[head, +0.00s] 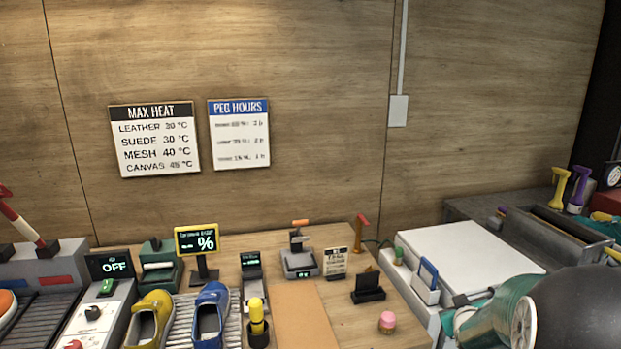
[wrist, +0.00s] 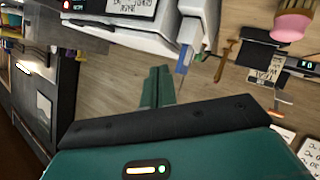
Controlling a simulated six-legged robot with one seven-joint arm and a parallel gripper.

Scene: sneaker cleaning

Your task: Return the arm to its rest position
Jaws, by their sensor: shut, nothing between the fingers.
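My arm shows at the lower right of the head view, with a teal part (head: 497,308) and a dark rounded link in front of the bench's right side. In the wrist view my gripper (wrist: 158,72) has its two teal fingers together, with nothing held between them. The fingers point toward the wooden bench top and the white unit. The arm covers part of the bench's right side in the head view.
The wooden bench (head: 345,320) carries a yellow shoe (head: 150,318), a blue shoe (head: 211,312), a percent display (head: 197,240) and small tools. A white flat-topped unit (head: 465,257) stands near my arm. A grey trough (head: 560,235) lies behind it at right.

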